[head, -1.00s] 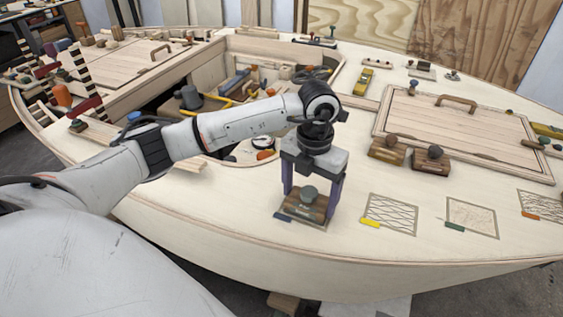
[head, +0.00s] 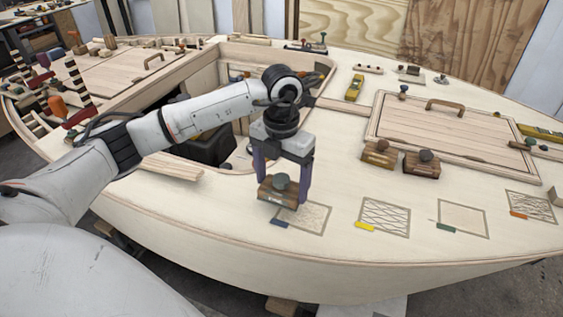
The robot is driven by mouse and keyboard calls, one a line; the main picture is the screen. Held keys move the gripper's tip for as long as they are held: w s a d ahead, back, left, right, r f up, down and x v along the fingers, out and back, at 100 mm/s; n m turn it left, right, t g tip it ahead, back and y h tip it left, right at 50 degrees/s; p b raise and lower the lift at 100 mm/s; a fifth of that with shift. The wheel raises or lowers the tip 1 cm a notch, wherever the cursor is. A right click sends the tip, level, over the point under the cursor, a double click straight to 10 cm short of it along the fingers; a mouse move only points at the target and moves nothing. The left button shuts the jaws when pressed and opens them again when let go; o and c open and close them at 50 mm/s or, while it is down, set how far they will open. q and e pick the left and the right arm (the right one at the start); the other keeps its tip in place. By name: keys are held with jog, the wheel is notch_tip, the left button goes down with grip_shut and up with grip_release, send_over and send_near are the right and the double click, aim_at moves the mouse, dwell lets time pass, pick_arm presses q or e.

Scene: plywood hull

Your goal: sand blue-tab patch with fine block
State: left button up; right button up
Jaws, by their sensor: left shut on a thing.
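My left gripper (head: 282,180) is shut on a wooden sanding block (head: 275,194) with a dark round knob. The block is at the upper left of the blue-tab patch (head: 312,217) and covers part of it. It looks slightly raised, but I cannot tell for sure whether it touches the deck. The blue tab (head: 279,222) shows at the patch's lower left. The uncovered part of the patch shows faint marks. The label on the block is too small to read. My right gripper is not in view.
To the right lie a yellow-tab patch (head: 384,216), a green-tab patch (head: 463,218) and an orange-tab patch (head: 530,206). Two other knobbed blocks (head: 380,154) (head: 421,165) stand by the hatch (head: 450,135). The cockpit opening lies behind my arm.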

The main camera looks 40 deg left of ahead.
pick_arm(q)
jog(key=shift+r+p, duration=1.25)
jog(key=shift+r, duration=0.9)
